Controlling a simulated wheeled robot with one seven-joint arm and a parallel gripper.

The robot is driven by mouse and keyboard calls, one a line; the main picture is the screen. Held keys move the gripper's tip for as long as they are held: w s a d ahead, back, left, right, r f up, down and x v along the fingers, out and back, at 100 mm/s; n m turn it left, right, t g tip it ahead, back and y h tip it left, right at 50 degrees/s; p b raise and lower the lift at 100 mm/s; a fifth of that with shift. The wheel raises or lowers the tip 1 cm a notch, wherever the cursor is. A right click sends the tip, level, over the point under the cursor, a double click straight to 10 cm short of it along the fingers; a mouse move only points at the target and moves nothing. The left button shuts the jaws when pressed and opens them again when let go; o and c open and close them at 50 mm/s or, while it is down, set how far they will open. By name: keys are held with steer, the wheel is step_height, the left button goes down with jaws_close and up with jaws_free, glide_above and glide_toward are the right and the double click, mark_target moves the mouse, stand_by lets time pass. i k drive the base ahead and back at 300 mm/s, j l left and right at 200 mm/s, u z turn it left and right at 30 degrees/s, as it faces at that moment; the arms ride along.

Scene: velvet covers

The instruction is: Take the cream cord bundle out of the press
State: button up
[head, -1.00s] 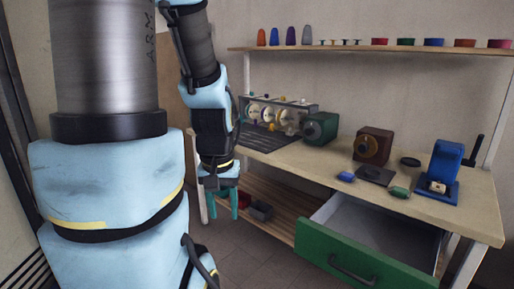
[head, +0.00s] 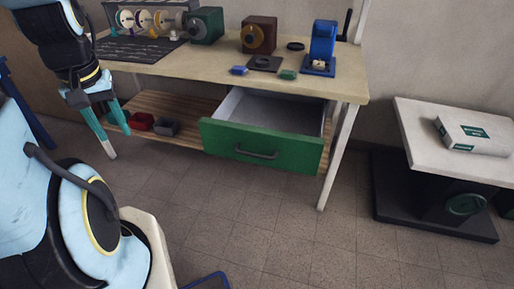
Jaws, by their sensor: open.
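The blue press (head: 323,42) stands at the right end of the workbench in the head view, with a dark lever behind it at its right. A small cream bundle (head: 319,64) sits low at the front of the press, on its blue base. It is too small to tell how it is held there. My gripper (head: 115,135) hangs at the left, in front of the bench's left end and below its top. Its teal fingers are apart with nothing between them. It is far from the press.
An open, empty-looking green drawer (head: 262,146) juts out below the workbench top (head: 180,62). Blue and green small blocks (head: 288,74) lie left of the press. A white-topped side table (head: 425,125) with a box (head: 474,135) stands at right. The floor between is clear.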

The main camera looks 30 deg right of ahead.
mark_target(319, 65)
steer(key=l+u, duration=0.1)
steer(key=u, duration=0.45)
steer(key=k+l+u, duration=0.15)
steer(key=l+u, duration=0.15)
steer(key=k+l+u, duration=0.3)
steer(key=l, duration=0.2)
steer(key=k+l+u, duration=0.15)
steer(key=l+u, duration=0.15)
steer(key=k+l+u, duration=0.25)
steer(key=k+l, duration=1.1)
steer(key=l, duration=0.15)
